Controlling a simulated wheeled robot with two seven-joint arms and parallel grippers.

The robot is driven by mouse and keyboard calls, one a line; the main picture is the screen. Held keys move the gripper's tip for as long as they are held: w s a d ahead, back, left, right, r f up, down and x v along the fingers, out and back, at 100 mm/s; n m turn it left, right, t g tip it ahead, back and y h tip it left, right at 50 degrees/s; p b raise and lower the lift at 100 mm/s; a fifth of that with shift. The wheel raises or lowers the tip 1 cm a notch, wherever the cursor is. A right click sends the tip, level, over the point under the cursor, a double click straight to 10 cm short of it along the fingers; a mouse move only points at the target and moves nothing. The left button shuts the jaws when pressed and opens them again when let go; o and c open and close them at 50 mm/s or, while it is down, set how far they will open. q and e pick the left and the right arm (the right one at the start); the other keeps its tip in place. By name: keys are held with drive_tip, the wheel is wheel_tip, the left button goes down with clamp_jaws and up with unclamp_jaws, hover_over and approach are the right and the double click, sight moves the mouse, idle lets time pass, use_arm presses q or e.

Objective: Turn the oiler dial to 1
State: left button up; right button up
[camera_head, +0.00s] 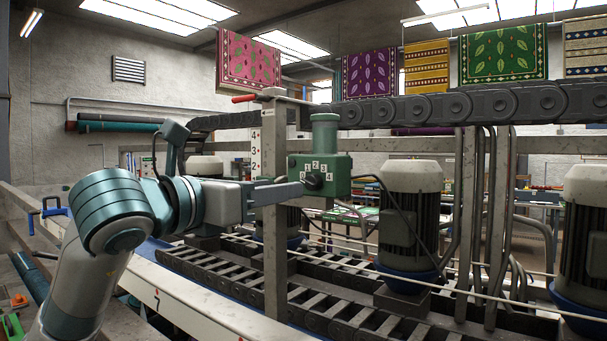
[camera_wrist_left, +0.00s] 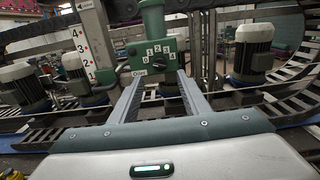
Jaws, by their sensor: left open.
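The oiler is a green box (camera_head: 340,176) with a cylinder on top, mounted beside a grey post. Its face carries a white number scale and a small dark dial (camera_head: 314,181). The oiler box (camera_wrist_left: 140,49) and dial (camera_wrist_left: 166,59) also show in the left wrist view. Which number the dial points at is too small to tell. My left gripper (camera_head: 296,187) comes in from the left, its fingertips close to the dial. In the left wrist view the two fingers (camera_wrist_left: 160,76) are apart, with the dial just beyond and between their tips. My right gripper is not in view.
A motor (camera_head: 410,210) stands right of the oiler. A slatted conveyor (camera_head: 340,310) runs below, and a dark chain (camera_head: 480,106) runs overhead.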

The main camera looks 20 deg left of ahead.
sight(306, 185)
use_arm(q)
drive_tip(key=p+x, duration=0.3)
drive_tip(key=x, duration=0.5)
drive_tip(key=shift+w+p, duration=0.2)
drive_tip(key=shift+p, duration=0.1)
drive_tip(key=c, duration=1)
drive_tip(key=shift+f, duration=0.1)
